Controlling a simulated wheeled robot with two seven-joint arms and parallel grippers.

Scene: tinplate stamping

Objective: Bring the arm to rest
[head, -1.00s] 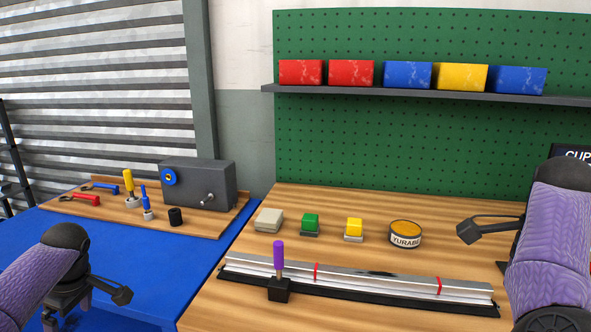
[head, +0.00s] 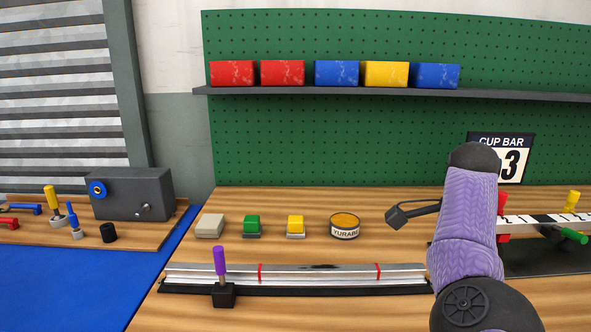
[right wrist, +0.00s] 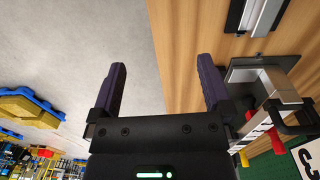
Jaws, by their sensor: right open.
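One finger shows against the grey floor and the other against the wooden bench top. My left gripper is not in the head view now.
A metal bar rail (head: 300,280) with a purple-handled block (head: 222,292) lies along the bench front. Behind it stand a beige block (head: 210,226), green button (head: 252,225), yellow button (head: 296,226) and tin (head: 344,226). A striped fixture (head: 540,222) stands right.

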